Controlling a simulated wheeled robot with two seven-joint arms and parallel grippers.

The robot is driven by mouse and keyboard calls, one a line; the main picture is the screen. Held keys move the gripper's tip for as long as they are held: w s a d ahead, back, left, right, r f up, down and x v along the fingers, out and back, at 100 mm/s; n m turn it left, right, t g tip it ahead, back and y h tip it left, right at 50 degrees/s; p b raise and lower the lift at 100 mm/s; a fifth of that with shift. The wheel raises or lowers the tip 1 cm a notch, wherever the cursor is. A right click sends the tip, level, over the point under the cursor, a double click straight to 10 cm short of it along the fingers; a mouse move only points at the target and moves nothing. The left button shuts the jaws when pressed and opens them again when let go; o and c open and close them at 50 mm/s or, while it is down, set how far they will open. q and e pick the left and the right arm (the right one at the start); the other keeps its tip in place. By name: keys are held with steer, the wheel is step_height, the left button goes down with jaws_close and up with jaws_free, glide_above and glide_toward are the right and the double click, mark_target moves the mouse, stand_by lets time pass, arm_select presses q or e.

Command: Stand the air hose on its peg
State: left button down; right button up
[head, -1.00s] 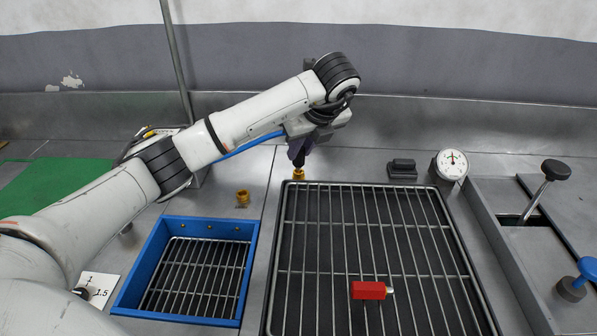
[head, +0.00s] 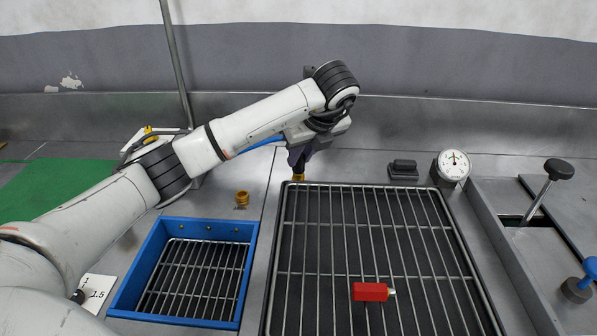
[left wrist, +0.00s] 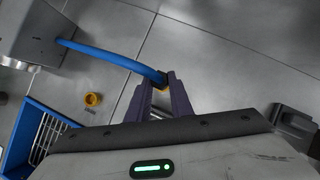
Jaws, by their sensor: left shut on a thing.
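The blue air hose (head: 264,142) runs behind my left arm to my left gripper (head: 297,169). My left gripper is shut on the hose's dark end, low over the bench by the back left corner of the large grate. The left wrist view shows the hose (left wrist: 110,59) ending between the fingertips (left wrist: 162,80). A brass-yellow piece (head: 298,178) shows right at the fingertips; whether the hose end is seated on it is hidden. A separate brass fitting (head: 242,198) stands to the left, and also shows in the left wrist view (left wrist: 93,99). My right gripper is not in view.
A blue-rimmed tray (head: 186,222) with a rack stands front left. The large grate (head: 345,230) bears a red block (head: 370,292). A black block (head: 403,169) and a round gauge (head: 453,165) stand right. Bare bench lies between tray and grate.

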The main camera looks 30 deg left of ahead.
arm_select(q)
steer(key=shift+f, duration=0.15)
stand_by(0.5)
steer(key=c, duration=1.5)
jaws_free()
steer(key=p+v, duration=0.1)
steer(key=v, duration=0.9)
steer(key=shift+s, duration=0.1)
